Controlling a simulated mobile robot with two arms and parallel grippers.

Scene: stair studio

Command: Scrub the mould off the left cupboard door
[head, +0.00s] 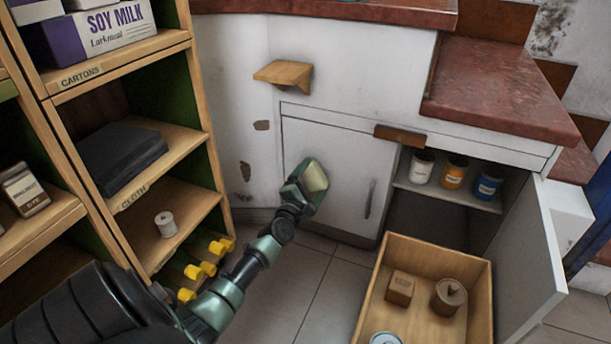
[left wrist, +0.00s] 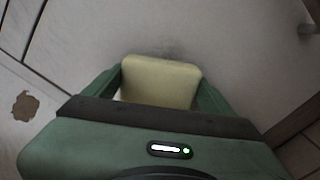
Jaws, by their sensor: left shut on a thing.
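The left cupboard door (head: 345,155) is white and shut, with a grey handle (head: 369,199) near its right edge. My left gripper (head: 308,182) is in front of the door's left part, shut on a cream sponge (head: 315,175). In the left wrist view the sponge (left wrist: 160,82) sits between both fingers, its far edge at or very close to the door (left wrist: 240,60). A faint grey smudge of mould (left wrist: 172,51) shows just beyond the sponge. Whatever lies behind the sponge is hidden. My right gripper is not in view.
The right cupboard door (head: 535,260) stands open, with several paint tins (head: 454,172) inside. A wooden crate (head: 365,315) holding boxes and tins stands on the floor before it. Wooden shelves (head: 175,205) are close on the left. A small wooden ledge (head: 284,73) juts out above.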

